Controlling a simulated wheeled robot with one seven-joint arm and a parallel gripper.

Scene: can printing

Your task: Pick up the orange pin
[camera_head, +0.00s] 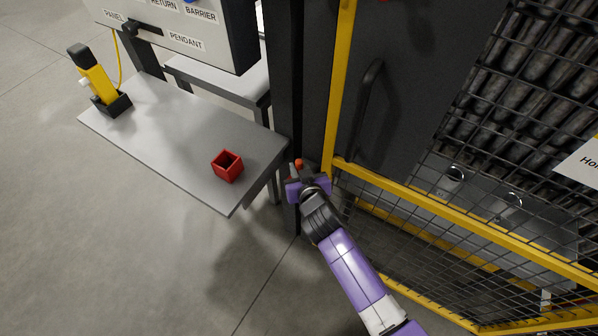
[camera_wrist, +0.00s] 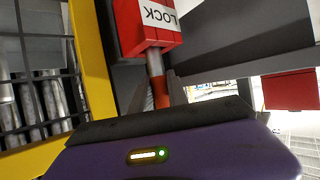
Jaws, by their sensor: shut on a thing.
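The orange pin shows in the wrist view (camera_wrist: 160,92) as a grey metal shaft with an orange-red part nearest me. Its far end meets a red block labelled LOCK (camera_wrist: 142,27); I cannot tell how deep it sits there. In the head view a small orange spot of it (camera_head: 298,163) shows beside the dark post. My gripper (camera_head: 305,178) is at this pin, by the corner of the yellow fence frame, and is shut on it. The fingertips are mostly hidden in both views.
A grey shelf (camera_head: 165,140) at left holds an open red box (camera_head: 227,166) and a yellow-black handheld device (camera_head: 97,80) in a black holder. The yellow fence frame (camera_head: 450,212) and mesh stand close right of my arm. A labelled panel (camera_head: 185,25) is above the shelf.

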